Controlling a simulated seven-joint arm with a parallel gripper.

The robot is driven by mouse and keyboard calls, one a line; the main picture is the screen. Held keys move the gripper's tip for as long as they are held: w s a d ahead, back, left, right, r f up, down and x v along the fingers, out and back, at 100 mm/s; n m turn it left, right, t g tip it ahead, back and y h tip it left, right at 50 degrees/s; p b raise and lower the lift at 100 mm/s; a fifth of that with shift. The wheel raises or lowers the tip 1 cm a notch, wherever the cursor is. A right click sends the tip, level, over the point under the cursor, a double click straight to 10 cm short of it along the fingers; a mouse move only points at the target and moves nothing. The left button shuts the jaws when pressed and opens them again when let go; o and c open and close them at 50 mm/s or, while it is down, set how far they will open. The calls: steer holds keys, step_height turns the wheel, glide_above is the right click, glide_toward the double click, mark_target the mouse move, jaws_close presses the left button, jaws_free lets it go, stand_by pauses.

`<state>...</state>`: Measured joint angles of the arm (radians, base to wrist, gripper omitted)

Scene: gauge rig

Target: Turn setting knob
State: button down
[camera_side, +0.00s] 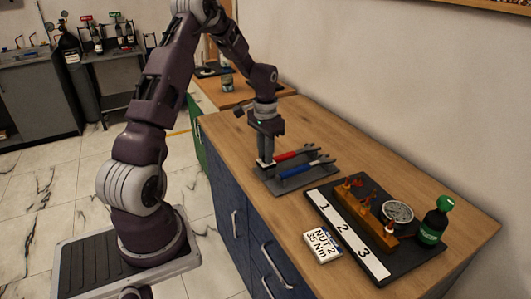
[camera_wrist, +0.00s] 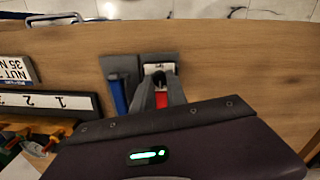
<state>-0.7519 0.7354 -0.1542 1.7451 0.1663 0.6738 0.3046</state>
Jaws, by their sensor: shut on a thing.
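A wrench with a red handle (camera_side: 290,154) and one with a blue handle (camera_side: 295,170) lie side by side on a grey holder (camera_side: 318,181). In the wrist view the red handle (camera_wrist: 161,99) and the blue handle (camera_wrist: 118,94) point up the picture. My gripper (camera_side: 266,164) is down at the left end of the red wrench in the side view. In the wrist view my gripper (camera_wrist: 162,82) is shut on the dark end of the red wrench, which I take to be the setting knob (camera_wrist: 159,77). The fingers partly hide it, and any scale is unreadable.
A sign (camera_side: 322,245) reads "NUT 2 35 Nm". A black board (camera_side: 413,254) has a strip marked 1, 2, 3, a wooden block (camera_side: 372,219) with pegs, a round gauge (camera_side: 398,211) and a green-capped bottle (camera_side: 434,222). The wooden bench (camera_side: 238,133) is clear behind the holder.

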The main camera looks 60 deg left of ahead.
stand_by(0.3)
steer(key=c, duration=1.3)
jaws_free()
step_height(320, 180, up, 6)
steer(key=shift+r, duration=0.55)
steer(key=shift+d+r, duration=0.2)
steer(key=s+d+r+m+t+y, duration=0.1)
steer(key=s+d+r, duration=0.3)
steer(key=d+r, duration=0.35)
steer(key=s+d+r+t, duration=0.25)
steer(key=d+r, duration=0.35)
steer(key=d, duration=0.3)
steer(key=s+d+t, duration=0.1)
steer(key=s+d, duration=0.3)
steer(key=s, duration=0.3)
steer(key=s+d+m+t+h, duration=0.1)
steer(key=s+d, duration=0.4)
steer(key=s, duration=0.2)
steer(key=shift+r, duration=0.35)
